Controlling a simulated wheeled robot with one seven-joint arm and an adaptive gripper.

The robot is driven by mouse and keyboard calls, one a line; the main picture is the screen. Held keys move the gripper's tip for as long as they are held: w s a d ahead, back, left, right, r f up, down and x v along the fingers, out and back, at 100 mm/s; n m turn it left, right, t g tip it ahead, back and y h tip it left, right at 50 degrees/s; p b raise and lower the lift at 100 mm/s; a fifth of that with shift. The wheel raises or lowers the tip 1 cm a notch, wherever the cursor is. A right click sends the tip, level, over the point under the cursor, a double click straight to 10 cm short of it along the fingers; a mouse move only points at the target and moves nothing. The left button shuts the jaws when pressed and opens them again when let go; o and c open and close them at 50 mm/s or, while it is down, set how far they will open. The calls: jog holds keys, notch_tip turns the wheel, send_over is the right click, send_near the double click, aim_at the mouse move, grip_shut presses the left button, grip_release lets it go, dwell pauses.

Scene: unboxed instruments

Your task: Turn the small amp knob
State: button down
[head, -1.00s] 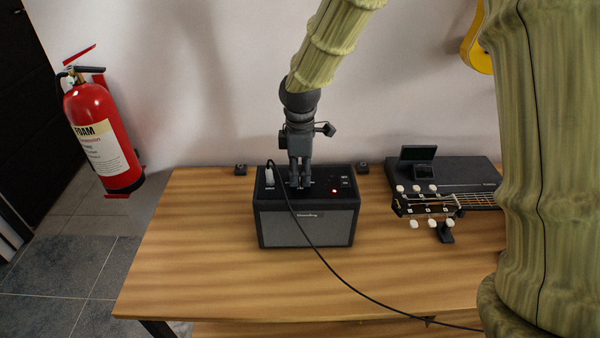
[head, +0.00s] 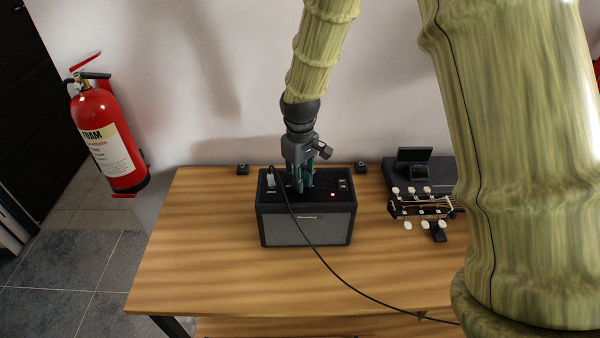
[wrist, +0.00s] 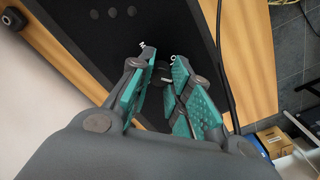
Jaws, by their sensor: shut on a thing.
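The small black amp (head: 308,228) stands upright on the wooden table, its grey grille facing the front. My gripper (head: 301,189) points down onto the amp's top panel, left of a lit red light. In the wrist view, my gripper's teal-padded fingers (wrist: 164,88) reach down around a small dark knob (wrist: 161,72) on the panel. They are shut on the knob, which they partly hide. In the head view the knob is hidden behind the fingers.
A black cable runs from a plug (head: 271,181) at the amp's left top, across the table (head: 215,270) to the lower right. A guitar headstock (head: 421,207) and a black device (head: 416,165) lie to the right. A red fire extinguisher (head: 106,140) hangs at left. The table's front left is clear.

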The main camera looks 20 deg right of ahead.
jog(key=m+p, duration=0.2)
jog(key=m, duration=0.2)
jog(key=shift+r, duration=0.15)
jog(key=shift+m+p, duration=0.5)
jog(key=shift+m, duration=1.4)
jog(key=shift+w, duration=0.1)
jog(key=c, duration=1.3)
grip_release()
notch_tip(320, 180, up, 12)
jog(key=shift+f, duration=0.1)
